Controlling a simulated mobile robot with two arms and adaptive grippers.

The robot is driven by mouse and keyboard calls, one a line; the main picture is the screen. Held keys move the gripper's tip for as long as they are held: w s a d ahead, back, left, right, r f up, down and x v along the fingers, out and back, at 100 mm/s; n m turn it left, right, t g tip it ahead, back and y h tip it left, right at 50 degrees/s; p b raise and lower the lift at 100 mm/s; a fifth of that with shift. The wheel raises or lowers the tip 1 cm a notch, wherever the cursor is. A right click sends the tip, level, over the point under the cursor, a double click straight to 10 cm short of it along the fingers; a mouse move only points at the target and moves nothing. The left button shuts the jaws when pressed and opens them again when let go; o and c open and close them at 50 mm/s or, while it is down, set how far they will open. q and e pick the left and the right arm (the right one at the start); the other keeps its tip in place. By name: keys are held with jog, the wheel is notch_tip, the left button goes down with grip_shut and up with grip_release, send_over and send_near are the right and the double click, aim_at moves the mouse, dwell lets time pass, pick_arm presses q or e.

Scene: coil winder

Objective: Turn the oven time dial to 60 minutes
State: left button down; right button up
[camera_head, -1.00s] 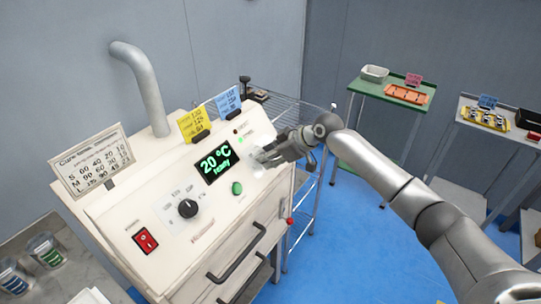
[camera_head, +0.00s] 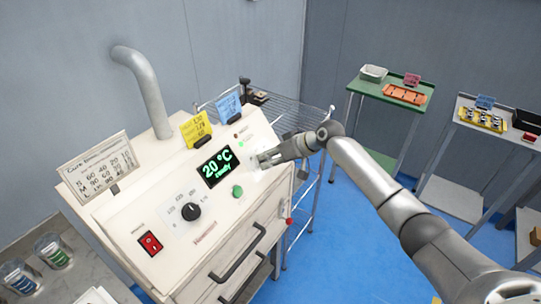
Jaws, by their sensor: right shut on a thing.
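The oven's sloped cream panel (camera_head: 150,215) fills the left half of the view. My right gripper (camera_head: 263,158) reaches in from the right and is shut at a pale patch of the panel, right of the display. It holds what appears to be the time dial; the dial is mostly hidden by the fingers and its setting cannot be read. A second black dial (camera_head: 190,211) with a printed scale sits lower left, free of the gripper. The display (camera_head: 215,166) shows 20 °C and a word like "ready" in green. My left gripper is not in view.
A green button (camera_head: 237,191) and red power switch (camera_head: 150,243) are on the panel. Yellow (camera_head: 196,129) and blue (camera_head: 228,105) cards and a cure-times card (camera_head: 97,165) stand along its top. A wire rack (camera_head: 290,118) stands behind.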

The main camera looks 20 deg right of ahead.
jog(key=shift+m+p, duration=0.45)
jog(key=shift+m, duration=0.65)
jog(key=o, duration=1)
jog(key=shift+d, duration=0.15)
jog(key=v, duration=1.2)
jog(key=shift+f, duration=0.1)
